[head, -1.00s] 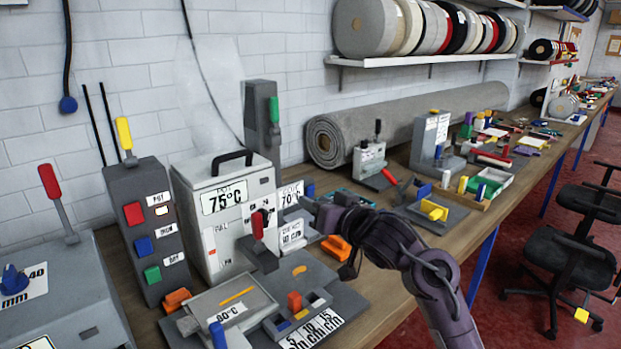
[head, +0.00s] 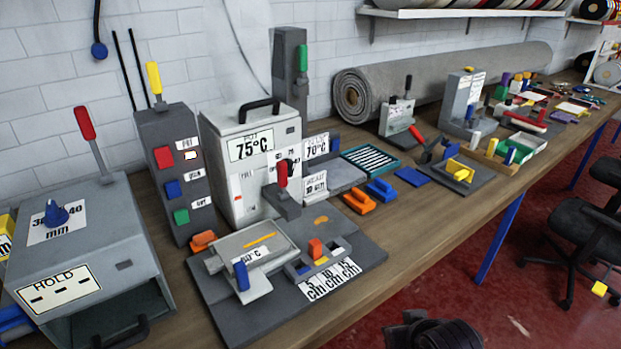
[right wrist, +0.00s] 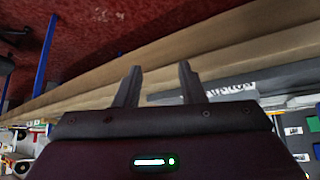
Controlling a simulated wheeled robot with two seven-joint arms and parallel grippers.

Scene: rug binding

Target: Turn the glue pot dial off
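The glue pot (head: 222,180) is a pale grey box with a black top handle and a "POT 75°C" label, standing at the back of the bench. On the right of its front is a small white marked plate (head: 291,158), partly hidden by a red-handled lever (head: 282,176). The dial itself and its setting are too small and covered to make out. My right gripper (right wrist: 158,88) is open and empty in the right wrist view, in front of the bench edge and away from the pot. My left gripper is not in view.
A grey fixture plate (head: 355,262) lies before the pot. A button box (head: 176,150) and a grey machine with a blue knob (head: 57,213) stand to the left. Orange and blue blocks, a teal tray (head: 369,160) and a carpet roll (head: 440,85) are to the right.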

